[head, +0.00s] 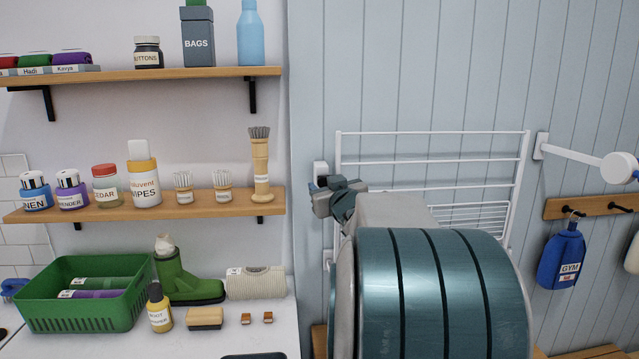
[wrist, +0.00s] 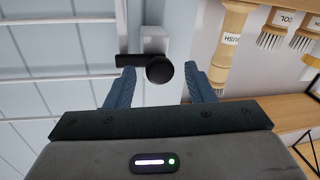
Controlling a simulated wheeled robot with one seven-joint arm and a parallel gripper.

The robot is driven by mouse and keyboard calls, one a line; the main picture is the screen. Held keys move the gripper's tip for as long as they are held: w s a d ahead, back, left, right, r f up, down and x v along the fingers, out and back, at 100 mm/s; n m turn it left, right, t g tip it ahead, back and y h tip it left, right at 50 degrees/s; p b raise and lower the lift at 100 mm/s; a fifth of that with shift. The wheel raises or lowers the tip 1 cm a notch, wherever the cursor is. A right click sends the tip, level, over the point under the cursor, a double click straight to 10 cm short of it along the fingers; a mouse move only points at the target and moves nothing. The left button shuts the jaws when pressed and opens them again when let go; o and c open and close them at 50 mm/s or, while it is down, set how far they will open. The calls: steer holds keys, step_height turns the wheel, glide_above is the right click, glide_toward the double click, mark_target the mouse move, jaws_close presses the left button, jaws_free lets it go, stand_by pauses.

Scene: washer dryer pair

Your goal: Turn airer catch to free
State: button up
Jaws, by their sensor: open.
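The airer (head: 430,133) is a white wire rack on the blue panelled wall. Its catch (wrist: 160,70) shows in the wrist view as a dark round knob with a short dark arm pointing left, in front of a white block (wrist: 154,38). In the head view the white block (head: 320,169) is at the airer's upper left, and my gripper hides the knob. My gripper (head: 322,192) is just below that block. In the wrist view my gripper (wrist: 160,76) is open, with one blue finger on each side of the knob and visible gaps between.
My own arm covers much of the airer's lower part in the head view. Left of the catch, a wooden shelf (head: 110,208) carries bottles and brushes, including a tall brush (head: 260,170). A white hinged arm (head: 580,155) and hooks are on the right.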

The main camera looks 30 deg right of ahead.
steer(key=shift+w+d, duration=0.15)
steer(key=shift+w, duration=0.35)
steer(key=c, duration=1)
steer(key=shift+o, duration=0.2)
